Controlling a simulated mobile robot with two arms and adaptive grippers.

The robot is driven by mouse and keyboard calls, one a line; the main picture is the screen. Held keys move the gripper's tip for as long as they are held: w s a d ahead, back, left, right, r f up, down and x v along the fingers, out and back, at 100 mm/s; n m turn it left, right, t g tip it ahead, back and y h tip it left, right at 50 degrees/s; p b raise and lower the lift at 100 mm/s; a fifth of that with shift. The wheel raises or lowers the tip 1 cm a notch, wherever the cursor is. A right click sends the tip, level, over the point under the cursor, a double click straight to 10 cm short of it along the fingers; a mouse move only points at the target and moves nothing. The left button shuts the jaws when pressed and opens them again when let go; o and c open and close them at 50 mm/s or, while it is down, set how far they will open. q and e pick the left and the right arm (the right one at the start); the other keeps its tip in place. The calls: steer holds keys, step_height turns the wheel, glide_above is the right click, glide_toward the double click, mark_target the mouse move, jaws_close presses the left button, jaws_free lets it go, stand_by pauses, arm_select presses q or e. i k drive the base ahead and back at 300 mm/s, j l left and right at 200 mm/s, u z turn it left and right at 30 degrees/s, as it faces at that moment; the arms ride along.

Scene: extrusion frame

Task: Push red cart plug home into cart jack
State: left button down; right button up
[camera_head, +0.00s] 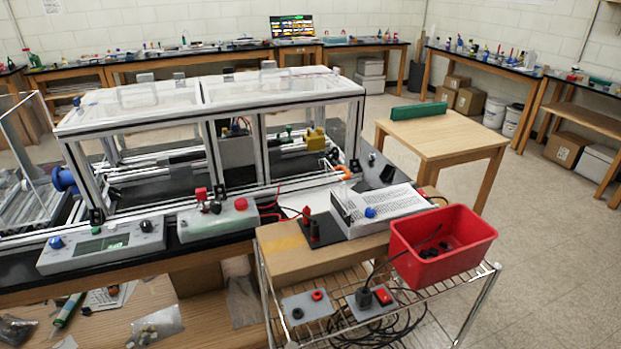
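A wire cart (425,318) stands at the front right. On its top lies a grey plate (308,304) with a red round socket-like piece (317,295) and a black one (297,314). A second grey plate (368,306) beside it carries an upright black plug-like piece (364,297) with a cable and a red piece (383,296). A small upright red plug-like piece (306,211) stands on a black base on the wooden board above. Which of these is the cart plug or its jack, and how deep any plug sits, I cannot tell. Neither gripper shows.
A red bin (443,245) with dark items stands on the cart's right. Loose black cables (385,327) hang below the plates. A clear-walled extrusion frame (210,115) and control boxes fill the bench behind. Floor at the right is free.

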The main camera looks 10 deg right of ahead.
mark_target(308, 212)
steer(key=l+u, duration=0.8)
steer(key=l, duration=0.2)
steer(key=k+l, duration=0.1)
steer(key=l, duration=0.3)
steer(key=k+l, duration=0.1)
steer(key=l, duration=0.35)
steer(key=k+l+u, duration=0.1)
steer(key=l, duration=0.3)
steer(key=k+l, duration=0.1)
steer(key=l, duration=0.3)
